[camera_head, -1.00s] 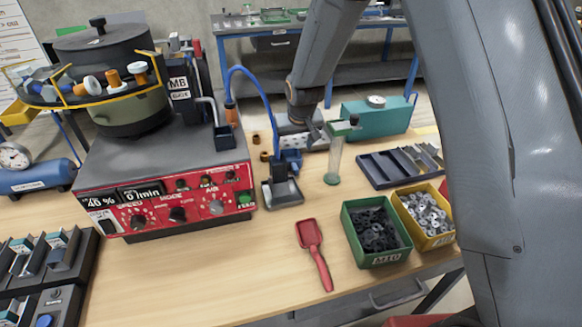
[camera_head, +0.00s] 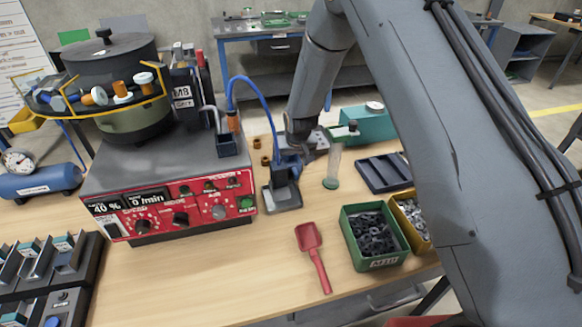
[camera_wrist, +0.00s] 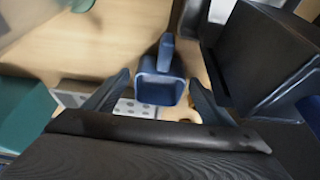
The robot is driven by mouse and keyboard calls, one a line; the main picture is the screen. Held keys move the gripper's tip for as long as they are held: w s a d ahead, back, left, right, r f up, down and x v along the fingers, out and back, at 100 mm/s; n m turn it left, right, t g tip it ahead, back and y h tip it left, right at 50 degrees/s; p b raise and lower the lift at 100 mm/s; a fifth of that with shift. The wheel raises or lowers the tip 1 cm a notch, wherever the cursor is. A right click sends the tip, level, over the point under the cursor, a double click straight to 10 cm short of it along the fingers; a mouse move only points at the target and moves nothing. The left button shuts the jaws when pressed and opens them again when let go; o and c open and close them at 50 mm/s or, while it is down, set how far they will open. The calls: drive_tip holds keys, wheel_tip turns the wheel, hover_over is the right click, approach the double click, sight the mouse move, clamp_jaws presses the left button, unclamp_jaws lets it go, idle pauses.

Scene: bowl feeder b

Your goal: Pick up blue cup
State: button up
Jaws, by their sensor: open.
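The blue cup (camera_wrist: 160,88) is a small square, open-topped cup with a tab standing up on one side. In the wrist view it lies between the two dark fingers of my gripper (camera_wrist: 158,80), with a gap on each side. The exact height of the fingers against the cup is hard to tell.
The red feeder control box (camera_head: 175,212) stands close on the left. A clear tube with a green base (camera_head: 332,170), a dark divided tray (camera_head: 384,172) and a green bin (camera_head: 372,240) of black parts are to the right. A red scoop (camera_head: 313,258) lies in front.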

drive_tip(key=shift+f, duration=0.1)
drive_tip(key=c, duration=1.4)
